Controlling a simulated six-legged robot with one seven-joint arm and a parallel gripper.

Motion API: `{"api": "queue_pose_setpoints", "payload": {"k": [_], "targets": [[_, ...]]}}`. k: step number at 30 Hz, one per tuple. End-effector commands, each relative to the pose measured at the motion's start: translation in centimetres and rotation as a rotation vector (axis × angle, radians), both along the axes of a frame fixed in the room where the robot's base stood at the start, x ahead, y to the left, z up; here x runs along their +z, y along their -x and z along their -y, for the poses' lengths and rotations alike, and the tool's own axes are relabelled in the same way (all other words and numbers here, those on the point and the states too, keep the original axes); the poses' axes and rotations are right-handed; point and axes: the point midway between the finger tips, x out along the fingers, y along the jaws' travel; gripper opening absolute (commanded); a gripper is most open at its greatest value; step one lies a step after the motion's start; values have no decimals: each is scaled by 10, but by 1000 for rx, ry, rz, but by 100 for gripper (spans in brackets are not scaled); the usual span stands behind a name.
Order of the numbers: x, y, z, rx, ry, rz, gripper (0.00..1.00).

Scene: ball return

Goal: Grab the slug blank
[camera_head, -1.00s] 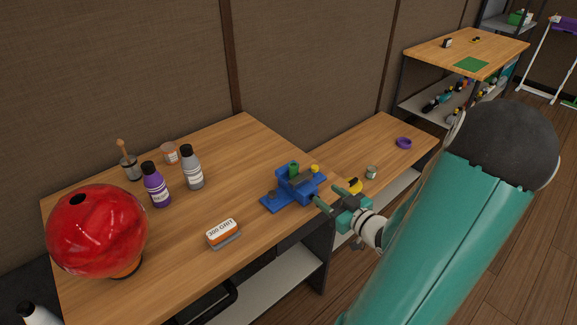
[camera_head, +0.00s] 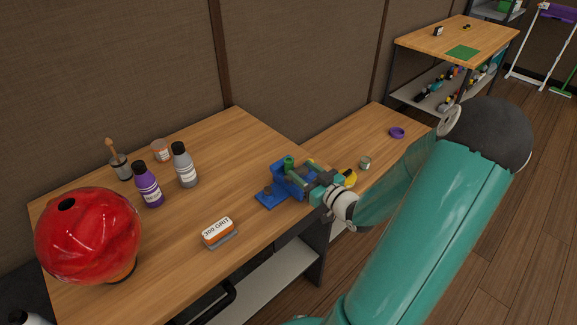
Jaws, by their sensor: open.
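A blue vise (camera_head: 270,196) stands at the right end of the near bench. An upright green cylinder (camera_head: 289,162) shows at its top; it looks like the slug blank, though I cannot be sure. My gripper (camera_head: 304,176) is open, with its fingers reaching over the right part of the vise, just right of the green cylinder. The fingers and hand hide part of the vise and whatever is between them. I cannot tell whether they touch anything.
A red ball (camera_head: 90,238), purple bottle (camera_head: 148,186), grey bottle (camera_head: 185,167) and "200 GRIT" block (camera_head: 219,233) stand on the left of the bench. A small jar (camera_head: 365,163) and purple ring (camera_head: 397,132) sit on the lower bench behind.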

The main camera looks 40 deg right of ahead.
Motion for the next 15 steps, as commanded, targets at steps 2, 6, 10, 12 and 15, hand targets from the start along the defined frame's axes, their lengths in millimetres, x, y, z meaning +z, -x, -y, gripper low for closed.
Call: {"api": "queue_pose_setpoints", "payload": {"k": [2,6,10,12,15], "targets": [[2,-13,-2,3,0,2,52],[3,-35,-3,3,-1,2,52],[3,-47,-3,1,0,0,52],[3,-48,-3,1,0,0,52],[3,-48,-3,0,1,0,52]]}}
